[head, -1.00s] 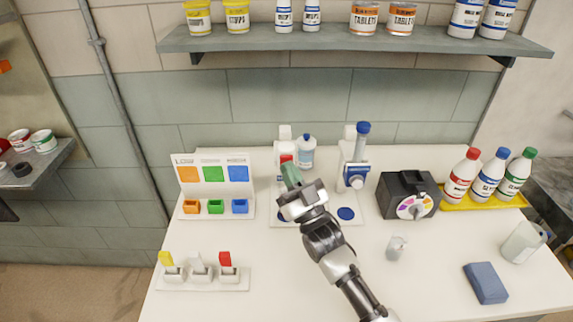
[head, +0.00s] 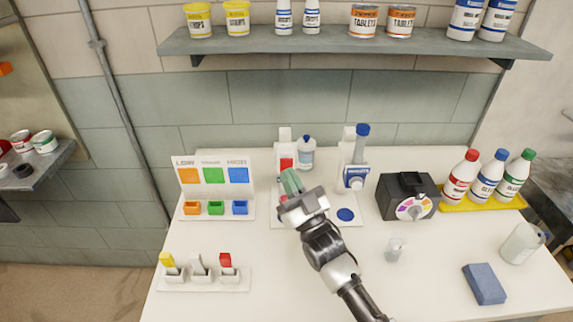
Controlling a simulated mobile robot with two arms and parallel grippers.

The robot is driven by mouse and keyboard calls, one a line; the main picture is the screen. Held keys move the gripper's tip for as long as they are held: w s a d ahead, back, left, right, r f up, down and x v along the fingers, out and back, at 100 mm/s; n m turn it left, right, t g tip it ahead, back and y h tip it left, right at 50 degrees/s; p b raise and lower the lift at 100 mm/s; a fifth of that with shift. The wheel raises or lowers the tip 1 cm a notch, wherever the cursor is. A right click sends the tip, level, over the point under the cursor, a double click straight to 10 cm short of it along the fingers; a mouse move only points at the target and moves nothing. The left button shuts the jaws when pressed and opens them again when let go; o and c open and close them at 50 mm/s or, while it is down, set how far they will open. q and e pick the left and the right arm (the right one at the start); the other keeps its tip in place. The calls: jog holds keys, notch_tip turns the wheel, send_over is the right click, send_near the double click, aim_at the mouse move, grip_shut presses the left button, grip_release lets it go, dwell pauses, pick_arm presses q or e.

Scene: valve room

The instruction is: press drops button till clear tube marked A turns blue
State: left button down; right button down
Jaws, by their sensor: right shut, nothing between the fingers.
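A white two-post dispenser stand (head: 334,220) is on the table's middle. Its left post (head: 285,134) has a red part (head: 287,163); its right post (head: 349,136) has a blue-topped bottle (head: 361,142) and a blue-lettered label (head: 355,178). My right gripper (head: 289,178) is shut and empty, its greenish fingers just below the red part and in front of the left post. Whether they touch it I cannot tell. The fingers hide the left post's lower part. A small clear tube or cup (head: 395,249) stands to the right; I cannot read a mark A. My left gripper is out of view.
A black box with a coloured dial (head: 406,197) and bottles on a yellow tray (head: 482,204) stand right. A blue sponge (head: 485,284) and clear beaker (head: 522,243) are front right. Left are a colour-bin board (head: 214,190) and a rack of coloured tabs (head: 203,279).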

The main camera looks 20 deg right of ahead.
jog(key=s+p, duration=0.1)
jog(key=s, duration=0.1)
jog(key=s+a, duration=0.1)
jog(key=s, duration=0.1)
jog(key=shift+s+a+p, duration=0.2)
jog(key=shift+s+p, duration=0.2)
dwell(0.9)
